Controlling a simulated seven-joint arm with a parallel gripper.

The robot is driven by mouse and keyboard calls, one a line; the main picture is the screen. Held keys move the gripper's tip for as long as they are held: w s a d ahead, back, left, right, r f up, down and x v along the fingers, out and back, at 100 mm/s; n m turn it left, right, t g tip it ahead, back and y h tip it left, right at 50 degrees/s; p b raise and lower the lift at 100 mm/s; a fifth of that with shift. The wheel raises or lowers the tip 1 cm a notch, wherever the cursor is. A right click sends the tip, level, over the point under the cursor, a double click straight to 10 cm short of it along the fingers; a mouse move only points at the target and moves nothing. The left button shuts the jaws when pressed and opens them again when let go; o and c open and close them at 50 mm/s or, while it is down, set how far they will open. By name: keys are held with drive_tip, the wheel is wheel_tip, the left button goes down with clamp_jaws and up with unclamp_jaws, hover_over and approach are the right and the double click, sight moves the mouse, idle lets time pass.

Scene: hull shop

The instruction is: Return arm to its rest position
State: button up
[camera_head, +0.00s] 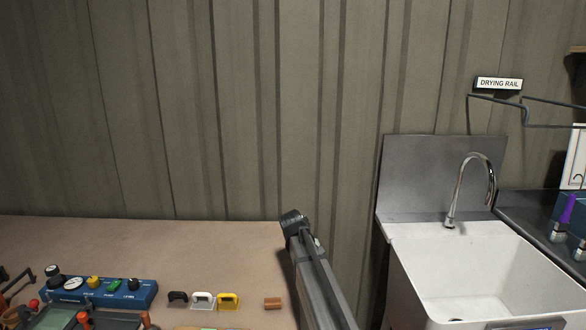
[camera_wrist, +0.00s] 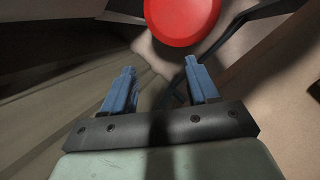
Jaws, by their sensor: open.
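My gripper (camera_wrist: 157,72) shows in the wrist view with its two blue fingers wide apart and nothing between them. A round red thing (camera_wrist: 182,16) lies beyond the fingertips at the top of the wrist view, apart from them and partly cut off by the frame edge. I cannot tell what it is. I cannot make out my gripper in the head view.
A brown workbench (camera_head: 200,250) holds a blue control box (camera_head: 110,292), black, white and yellow (camera_head: 228,301) small pieces, and a brown block (camera_head: 273,303). A white sink (camera_head: 470,265) with a tap stands right. A drying rail (camera_head: 525,110) is on the wall.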

drive_tip(key=s+d+f+m+g+y, duration=0.1)
drive_tip(key=s+d+f, duration=0.2)
drive_tip(key=s+f, duration=0.6)
drive_tip(key=s+d+f+m+g, duration=0.1)
drive_tip(key=s+d+f+m, duration=0.15)
drive_tip(key=s+f, duration=0.65)
drive_tip(key=s+d+f+m+g+y, duration=0.1)
drive_tip(key=s+d+f, duration=0.3)
drive_tip(key=f, duration=0.9)
drive_tip(key=s+f+m+g, duration=0.1)
drive_tip(key=s+f, duration=0.3)
drive_tip(key=s, duration=0.7)
drive_tip(key=s+f+m+g+y, duration=0.1)
drive_tip(key=s+f, duration=0.3)
drive_tip(key=s, duration=0.7)
drive_tip(key=s+f+m+g+y, duration=0.1)
drive_tip(key=s+f+m, duration=0.2)
drive_tip(key=s, duration=0.9)
wheel_tip(320, 180, down, 2)
drive_tip(key=shift+d+f+g, duration=0.1)
drive_tip(key=shift+d+g, duration=0.05)
drive_tip(key=shift+g, duration=0.15)
